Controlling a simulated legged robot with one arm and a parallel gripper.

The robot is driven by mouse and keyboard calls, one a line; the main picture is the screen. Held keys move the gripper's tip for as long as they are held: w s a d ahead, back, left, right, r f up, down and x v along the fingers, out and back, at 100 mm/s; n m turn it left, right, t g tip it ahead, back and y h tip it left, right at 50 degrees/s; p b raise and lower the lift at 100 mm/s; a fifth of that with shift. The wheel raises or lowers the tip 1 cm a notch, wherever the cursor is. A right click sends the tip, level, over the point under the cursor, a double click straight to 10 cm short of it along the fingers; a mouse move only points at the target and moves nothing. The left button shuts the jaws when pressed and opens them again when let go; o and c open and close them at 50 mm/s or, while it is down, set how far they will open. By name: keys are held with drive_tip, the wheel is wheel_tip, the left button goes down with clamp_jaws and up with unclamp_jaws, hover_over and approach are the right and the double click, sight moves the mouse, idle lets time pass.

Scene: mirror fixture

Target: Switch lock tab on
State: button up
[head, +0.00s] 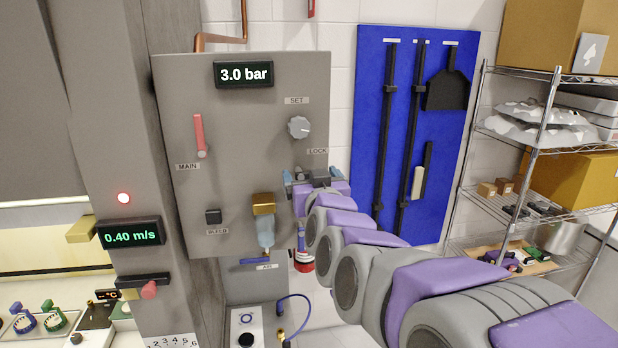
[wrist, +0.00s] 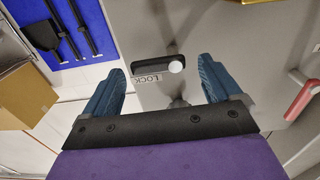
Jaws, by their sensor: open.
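The lock tab (wrist: 176,67) is a pale round knob at the right end of a short dark slot in the wrist view, beside the upside-down LOCK label (wrist: 147,78). In the head view the LOCK label (head: 317,151) is on the right of the grey panel (head: 235,110), and my gripper mostly covers the tab area just below it. My gripper (head: 312,178) is open and empty, facing the panel. In the wrist view its blue fingers (wrist: 163,75) stand left and right of the slot, apart from the knob. Contact with the panel cannot be told.
A grey SET dial (head: 298,127) is above the LOCK label. A red MAIN lever (head: 200,135), a black BLEED button (head: 213,216) and a brass-topped AIR fitting (head: 264,215) share the panel. A blue tool board (head: 400,130) and wire shelves (head: 540,145) stand to the right.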

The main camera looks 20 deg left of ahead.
drive_tip(key=b+v, duration=0.2)
drive_tip(key=v, duration=1.4)
drive_tip(key=shift+b, duration=0.4)
drive_tip(key=shift+a+f, duration=0.1)
drive_tip(key=shift+f, duration=0.05)
drive_tip(key=s+d+f+m+g+h+b, duration=0.1)
drive_tip(key=d+f+g+h+b, duration=0.2)
drive_tip(key=f, duration=0.6)
drive_tip(key=s+d+f+g+h+b, duration=0.1)
drive_tip(key=d+f+b, duration=0.2)
drive_tip(key=d+f, duration=0.5)
drive_tip(key=s+d+f+m+g+h+b, duration=0.1)
drive_tip(key=s+d+f+g+h+b, duration=0.2)
drive_tip(key=f, duration=0.8)
drive_tip(key=s+d+f+m+g+h+b, duration=0.1)
drive_tip(key=s+d+f+g+b, duration=0.4)
drive_tip(key=s+f, duration=0.5)
drive_tip(key=s+d+f+m+g+h+b, duration=0.1)
drive_tip(key=s+d+f+m+g+b, duration=0.2)
drive_tip(key=s+d+f+g+b, duration=0.2)
drive_tip(key=s+d+f, duration=0.3)
drive_tip(key=s+f, duration=0.3)
drive_tip(key=shift+d+f+h, duration=0.15)
drive_tip(key=shift+d+h, duration=0.15)
drive_tip(key=shift+d, duration=0.1)
